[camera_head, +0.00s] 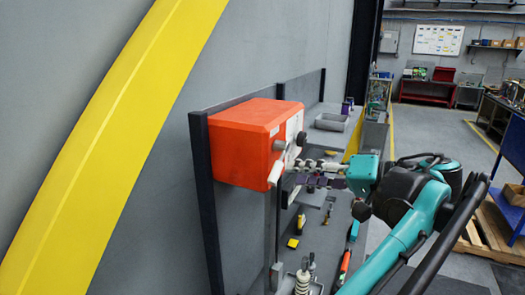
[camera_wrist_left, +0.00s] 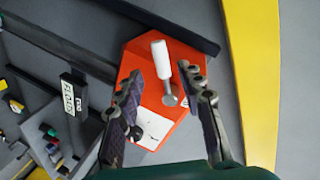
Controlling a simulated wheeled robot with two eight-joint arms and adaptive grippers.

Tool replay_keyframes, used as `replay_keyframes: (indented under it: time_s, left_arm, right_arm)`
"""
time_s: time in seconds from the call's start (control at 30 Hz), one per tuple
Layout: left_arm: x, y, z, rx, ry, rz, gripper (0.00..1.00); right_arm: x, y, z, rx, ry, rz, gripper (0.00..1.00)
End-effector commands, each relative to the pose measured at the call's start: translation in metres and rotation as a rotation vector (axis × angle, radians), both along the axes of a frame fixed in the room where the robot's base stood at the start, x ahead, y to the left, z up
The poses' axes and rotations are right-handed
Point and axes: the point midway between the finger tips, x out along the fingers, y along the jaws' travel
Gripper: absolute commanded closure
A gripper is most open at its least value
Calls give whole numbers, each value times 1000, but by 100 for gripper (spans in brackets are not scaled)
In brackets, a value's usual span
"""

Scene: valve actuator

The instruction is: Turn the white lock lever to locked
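An orange actuator box (camera_head: 240,140) is mounted on the grey wall panel. The white lock lever (camera_head: 276,174) sits on its face, its handle pointing down in the head view. In the left wrist view the white handle (camera_wrist_left: 160,58) extends from a metal pivot (camera_wrist_left: 170,99) on the orange box (camera_wrist_left: 131,60). My left gripper (camera_head: 318,172) is in front of the box, close to the lever. In the left wrist view its two fingers (camera_wrist_left: 160,73) are apart, on either side of the lever, with visible gaps; contact is not clear. My right gripper is out of view.
A dark post (camera_head: 207,195) stands beside the box. A bench (camera_head: 325,228) with several small tools and a grey tray (camera_head: 331,122) lies below and behind. A labelled plate (camera_wrist_left: 70,95) shows in the left wrist view. A yellow band (camera_head: 100,150) crosses the wall.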

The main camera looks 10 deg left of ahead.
Motion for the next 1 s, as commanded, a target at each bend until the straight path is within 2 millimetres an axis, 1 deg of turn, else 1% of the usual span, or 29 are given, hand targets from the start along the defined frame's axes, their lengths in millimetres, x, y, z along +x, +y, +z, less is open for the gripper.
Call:
replay_keyframes:
  time_s: [0.07,0.33,0.5,0.63,0.83,0.87,0.9,1.0]
  left_arm:
    - [2,5,1,3,-6,4,62]
    - [20,45,-11,2,-4,6,62]
    - [28,62,-15,2,-3,4,62]
    - [31,66,-17,2,-3,1,62]
    - [31,66,-17,2,-2,1,62]
    - [31,66,-17,2,-2,1,65]
    - [31,66,-17,2,-2,1,75]
    - [31,66,-17,2,-2,1,100]
  right_arm:
    - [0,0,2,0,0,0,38]
    - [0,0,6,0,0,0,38]
    - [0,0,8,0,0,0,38]
    - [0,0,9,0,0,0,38]
    - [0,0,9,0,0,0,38]
    - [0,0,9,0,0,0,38]
    - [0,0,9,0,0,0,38]
    - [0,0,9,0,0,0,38]
